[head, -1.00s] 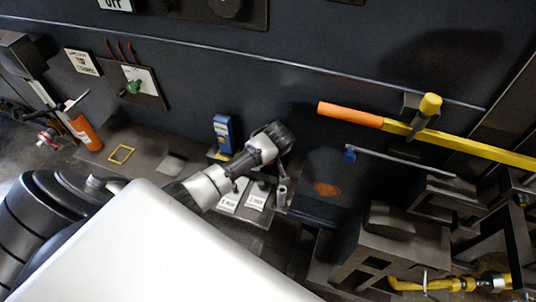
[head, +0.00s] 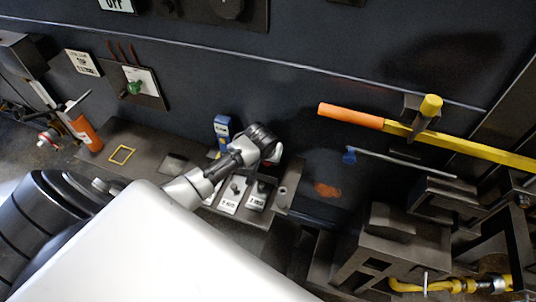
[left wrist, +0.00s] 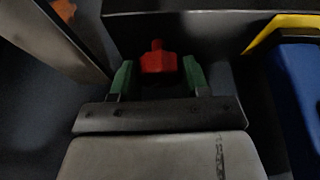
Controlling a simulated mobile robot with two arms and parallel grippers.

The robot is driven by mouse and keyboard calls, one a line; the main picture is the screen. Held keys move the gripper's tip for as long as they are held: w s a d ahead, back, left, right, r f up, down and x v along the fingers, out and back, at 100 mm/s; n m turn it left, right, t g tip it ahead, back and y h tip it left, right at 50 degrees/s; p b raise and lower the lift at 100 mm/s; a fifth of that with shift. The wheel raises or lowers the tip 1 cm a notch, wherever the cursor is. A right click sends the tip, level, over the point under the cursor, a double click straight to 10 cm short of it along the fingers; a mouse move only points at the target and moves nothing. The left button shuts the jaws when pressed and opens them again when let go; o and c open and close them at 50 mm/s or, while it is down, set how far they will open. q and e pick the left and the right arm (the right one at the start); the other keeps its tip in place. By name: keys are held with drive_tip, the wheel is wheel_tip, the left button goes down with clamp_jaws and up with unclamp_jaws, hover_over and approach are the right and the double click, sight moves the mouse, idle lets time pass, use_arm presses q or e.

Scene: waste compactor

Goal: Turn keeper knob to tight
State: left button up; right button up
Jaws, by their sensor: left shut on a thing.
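A red knob (left wrist: 158,60), taken to be the keeper knob, shows in the left wrist view with a narrow tip pointing up the picture. My left gripper (left wrist: 158,72) has its two green fingers on either side of the knob and is shut on it. In the head view my left arm reaches in from the lower left, and its wrist is over the bench near the dark wall. There the wrist hides the fingers and most of the knob. My right gripper is not in view.
A blue-and-yellow object (head: 221,127) stands close beside my left wrist. Two white label plates (head: 231,196) with small dark knobs lie just below it. An orange-and-yellow bar (head: 350,115) crosses the wall at right. A green-handled switch (head: 134,87) is on the wall at left.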

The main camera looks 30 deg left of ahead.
use_arm(q)
drive_tip(key=m, duration=0.2)
drive_tip(key=m+h, duration=0.1)
drive_tip(key=m, duration=0.1)
drive_tip(key=shift+a+m+h, duration=0.1)
drive_tip(key=shift+m+h, duration=0.2)
drive_tip(key=m+h, duration=0.1)
drive_tip(key=m, duration=0.3)
drive_tip(key=shift+h+b, duration=0.3)
drive_tip(key=shift+m, duration=0.3)
drive_tip(key=o, duration=0.6)
drive_tip(key=shift+o, duration=0.2)
drive_tip(key=shift+r, duration=0.15)
drive_tip(key=b+v, duration=0.2)
drive_tip(key=v, duration=0.8)
drive_tip(key=shift+a+r, duration=0.2)
drive_tip(key=shift+r, duration=0.1)
